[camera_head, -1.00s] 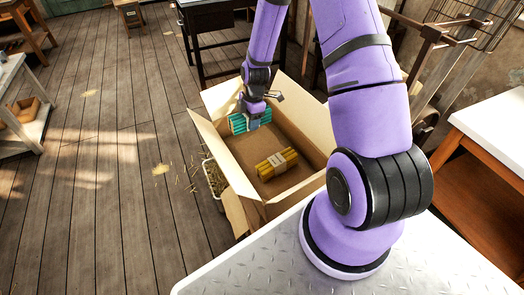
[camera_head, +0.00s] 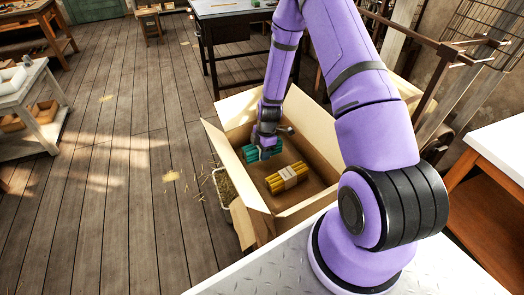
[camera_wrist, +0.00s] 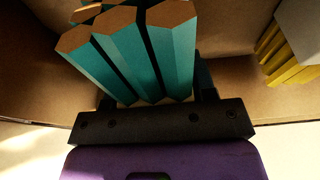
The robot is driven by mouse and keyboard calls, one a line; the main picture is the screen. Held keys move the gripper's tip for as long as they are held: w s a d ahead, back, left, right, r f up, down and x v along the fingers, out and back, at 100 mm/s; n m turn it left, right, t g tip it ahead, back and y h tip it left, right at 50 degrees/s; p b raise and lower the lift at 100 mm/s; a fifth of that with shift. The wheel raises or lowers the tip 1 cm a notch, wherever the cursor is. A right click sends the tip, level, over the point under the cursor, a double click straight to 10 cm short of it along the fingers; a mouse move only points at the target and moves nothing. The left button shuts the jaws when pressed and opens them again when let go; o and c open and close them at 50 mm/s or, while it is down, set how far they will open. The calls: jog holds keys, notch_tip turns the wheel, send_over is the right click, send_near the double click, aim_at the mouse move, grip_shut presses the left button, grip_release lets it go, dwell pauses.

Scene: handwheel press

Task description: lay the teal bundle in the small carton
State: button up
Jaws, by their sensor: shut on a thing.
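My gripper (camera_head: 264,150) is shut on the teal bundle (camera_head: 250,155) inside an open cardboard carton (camera_head: 238,182). The bundle is several teal hexagonal sticks. In the wrist view the teal bundle (camera_wrist: 140,55) sits between the dark jaws of my gripper (camera_wrist: 158,95), its brown stick ends showing. A yellow bundle (camera_head: 282,180) with a pale band lies on the carton floor, to the right of and nearer than the teal one. I cannot tell whether the teal bundle touches the floor.
The carton's flaps stand open around it. A wire basket of straw (camera_head: 226,187) is at its left side. My metal deck is in front. A dark table (camera_head: 230,12) stands behind, and a white-topped bench (camera_head: 500,135) is at the right. The plank floor (camera_head: 110,200) at left is clear.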

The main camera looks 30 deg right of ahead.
jog(key=shift+f, duration=0.6)
jog(key=o, duration=1)
